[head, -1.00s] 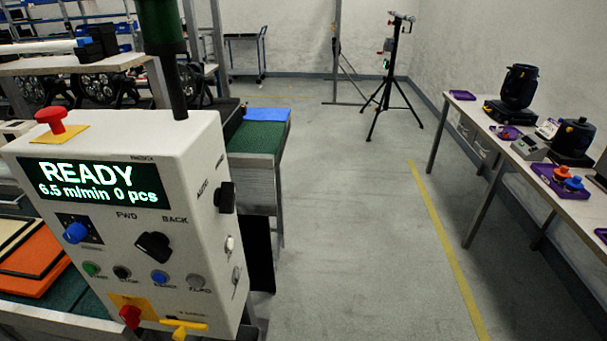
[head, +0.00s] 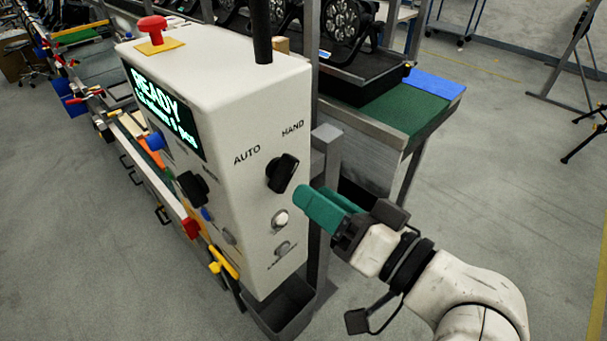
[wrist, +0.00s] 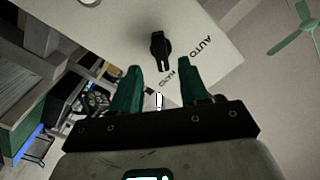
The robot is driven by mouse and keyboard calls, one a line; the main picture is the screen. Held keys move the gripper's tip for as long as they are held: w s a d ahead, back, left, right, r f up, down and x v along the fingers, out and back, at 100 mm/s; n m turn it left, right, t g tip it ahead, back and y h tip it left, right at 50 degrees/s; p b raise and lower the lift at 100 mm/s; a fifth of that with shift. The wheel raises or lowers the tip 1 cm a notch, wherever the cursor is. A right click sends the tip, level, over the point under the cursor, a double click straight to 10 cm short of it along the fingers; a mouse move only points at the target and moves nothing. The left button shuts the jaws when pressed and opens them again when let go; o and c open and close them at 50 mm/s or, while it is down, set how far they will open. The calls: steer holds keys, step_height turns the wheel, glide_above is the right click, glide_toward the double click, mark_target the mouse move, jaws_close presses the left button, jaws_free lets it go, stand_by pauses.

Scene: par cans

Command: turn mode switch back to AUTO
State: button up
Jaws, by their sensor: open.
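The mode switch (head: 282,173) is a black rotary knob on the side face of the white control box (head: 235,120). The labels AUTO (head: 247,154) and HAND (head: 292,129) are printed above it. The knob's bar leans up and right, its upper end towards HAND. My gripper (head: 322,208), with teal fingers, is open and empty, just right of and below the knob, apparently apart from it. In the wrist view the knob (wrist: 159,48) shows beyond the gap between the fingertips (wrist: 162,70).
A white button (head: 280,219) and a key switch (head: 285,248) sit below the knob. A red emergency button (head: 152,27) tops the box. A grey post (head: 325,170) and the green conveyor (head: 405,115) stand close behind on the right. Open floor lies right.

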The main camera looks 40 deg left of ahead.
mark_target(288, 180)
steer(key=shift+w+a+p, duration=0.1)
steer(key=shift+a+p, duration=0.35)
steer(key=shift+a, duration=2.1)
steer(key=shift+c, duration=0.4)
jaws_close()
